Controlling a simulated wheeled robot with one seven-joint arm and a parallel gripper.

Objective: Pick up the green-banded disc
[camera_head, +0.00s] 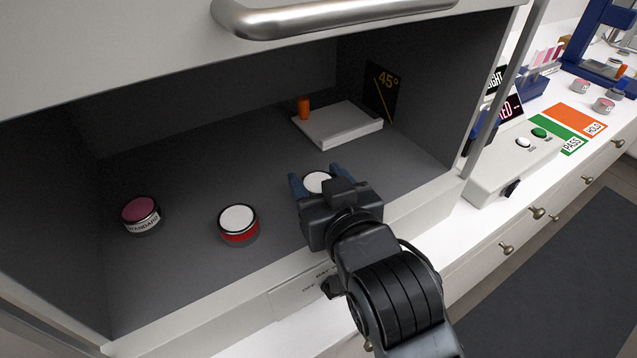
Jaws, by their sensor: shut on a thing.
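My gripper (314,176) reaches into the grey cabinet from the front right, its blue fingers pointing inward. It is shut on a round white-topped disc (318,181) that sits between the fingers. The fingers and gripper body hide the disc's side, so its band colour does not show. I cannot tell whether the disc touches the cabinet floor. No green band is visible on any disc. A white-topped disc with a red band (238,222) stands on the floor to the left of my gripper.
A pink-topped jar labelled STANDARD (141,213) stands at the left. A white slab (338,125) with an orange cylinder (304,107) beside it lies behind my gripper. The cabinet's raised front edge (415,205) and the handle (330,14) overhead bound the opening.

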